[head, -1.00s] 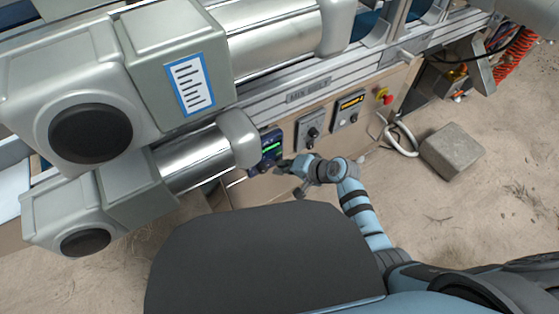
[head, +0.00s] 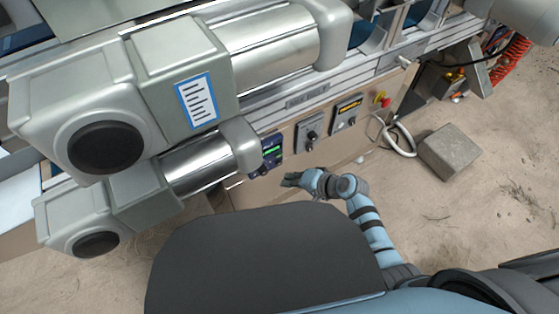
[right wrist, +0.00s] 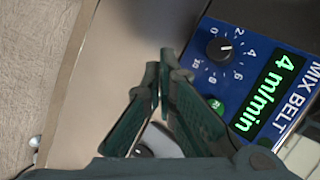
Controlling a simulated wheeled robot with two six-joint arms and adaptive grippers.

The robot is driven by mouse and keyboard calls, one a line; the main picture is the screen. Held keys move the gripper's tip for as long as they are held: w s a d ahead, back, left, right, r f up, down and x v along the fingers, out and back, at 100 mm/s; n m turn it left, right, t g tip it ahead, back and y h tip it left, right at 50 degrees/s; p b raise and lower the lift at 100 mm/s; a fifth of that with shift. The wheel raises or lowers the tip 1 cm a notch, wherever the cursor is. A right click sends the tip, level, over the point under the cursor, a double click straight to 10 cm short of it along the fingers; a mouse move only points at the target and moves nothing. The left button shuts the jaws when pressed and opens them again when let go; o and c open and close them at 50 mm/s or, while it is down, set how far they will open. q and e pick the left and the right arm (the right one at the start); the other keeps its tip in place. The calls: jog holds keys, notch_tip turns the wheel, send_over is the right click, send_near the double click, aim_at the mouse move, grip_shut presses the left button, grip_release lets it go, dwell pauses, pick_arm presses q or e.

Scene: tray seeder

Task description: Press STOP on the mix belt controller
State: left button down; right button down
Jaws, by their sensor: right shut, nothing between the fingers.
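The mix belt controller (head: 271,152) is a small blue box with a green-lit display on the machine's front panel. In the right wrist view the blue controller (right wrist: 284,62) fills the right side, with a black dial, a green button (right wrist: 214,103) and a display reading 4 m/min. The STOP button cannot be made out; my fingers cover part of the controller's lower area. My right gripper (head: 288,180) is shut and empty, below and to the right of the controller, apart from it. Its fingertips show in the right wrist view (right wrist: 161,72). My left gripper is not in view.
Large grey machine housings (head: 105,143) and rollers crowd the left, just beside the controller. Two grey control boxes (head: 310,132) and a red emergency knob (head: 383,99) are further right on the panel. A stone block (head: 450,151) sits on the bare floor.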

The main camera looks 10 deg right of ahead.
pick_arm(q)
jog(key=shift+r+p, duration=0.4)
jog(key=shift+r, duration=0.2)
pick_arm(e)
jog(key=shift+s+d, duration=0.25)
jog(key=shift+s, duration=0.35)
jog(key=shift+s+d, duration=0.2)
jog(key=shift+s, duration=0.35)
